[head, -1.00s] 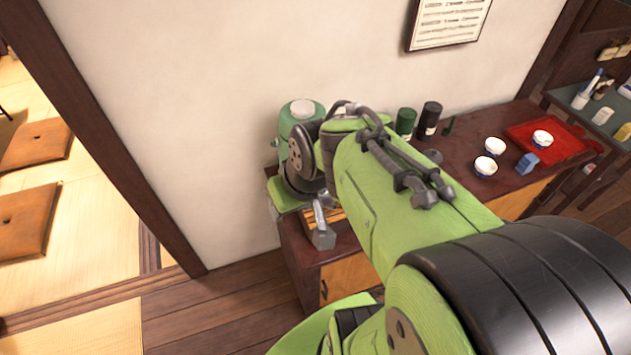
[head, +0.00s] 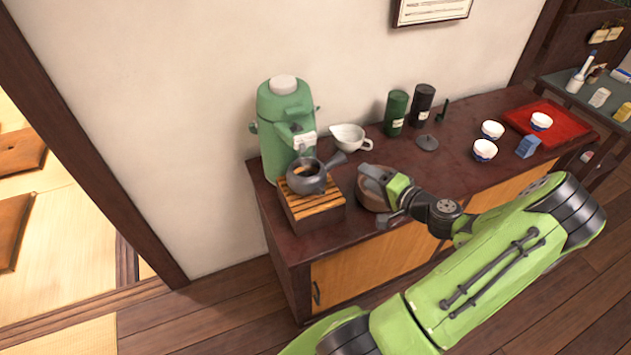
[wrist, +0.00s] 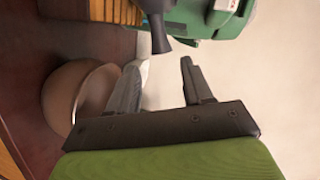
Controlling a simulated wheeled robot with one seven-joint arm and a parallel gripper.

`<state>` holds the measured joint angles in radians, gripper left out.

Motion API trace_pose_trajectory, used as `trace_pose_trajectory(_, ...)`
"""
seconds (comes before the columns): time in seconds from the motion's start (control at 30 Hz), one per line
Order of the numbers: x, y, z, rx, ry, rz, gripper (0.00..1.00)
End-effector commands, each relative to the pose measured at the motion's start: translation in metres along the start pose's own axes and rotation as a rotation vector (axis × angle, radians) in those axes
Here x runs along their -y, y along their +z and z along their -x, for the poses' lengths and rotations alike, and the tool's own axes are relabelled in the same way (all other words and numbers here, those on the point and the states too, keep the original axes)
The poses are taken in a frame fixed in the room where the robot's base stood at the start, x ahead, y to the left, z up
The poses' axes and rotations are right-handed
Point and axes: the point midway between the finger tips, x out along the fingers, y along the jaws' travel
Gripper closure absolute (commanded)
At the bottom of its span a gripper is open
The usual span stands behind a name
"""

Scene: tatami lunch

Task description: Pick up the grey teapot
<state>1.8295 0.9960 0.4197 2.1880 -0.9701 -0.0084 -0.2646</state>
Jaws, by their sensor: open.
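The grey teapot (head: 305,180) stands upright on a slatted wooden stand (head: 318,221), below the spout of a green dispenser (head: 286,120). Its top is open, showing brown inside, and its side handle points up and right. My gripper (head: 366,174) is open and empty, just right of the teapot, over a brown bowl (head: 374,212) that it partly hides. In the wrist view, the dark handle (wrist: 157,28) lies beyond my gripper (wrist: 158,68), roughly in line with the gap between the fingers, apparently not touching. Most of the teapot is out of that view.
A white spouted cup (head: 347,138) stands behind the gripper. A dark green canister (head: 396,113), a black canister (head: 422,105) and a grey lid (head: 428,142) are farther right. White cups, a blue box (head: 527,147) and a red tray (head: 572,135) occupy the counter's right part.

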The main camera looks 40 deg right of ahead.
Motion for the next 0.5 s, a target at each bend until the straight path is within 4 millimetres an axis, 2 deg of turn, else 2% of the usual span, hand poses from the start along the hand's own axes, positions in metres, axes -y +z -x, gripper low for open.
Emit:
trace_pose_trajectory(0.1,0.002,0.003,-0.031,0.010,-0.003,0.004,0.50)
trace_pose_trajectory(0.3,0.001,0.003,-0.079,0.010,0.000,0.004,0.50)
trace_pose_trajectory(0.5,0.001,0.003,-0.104,0.009,0.002,0.003,0.50)
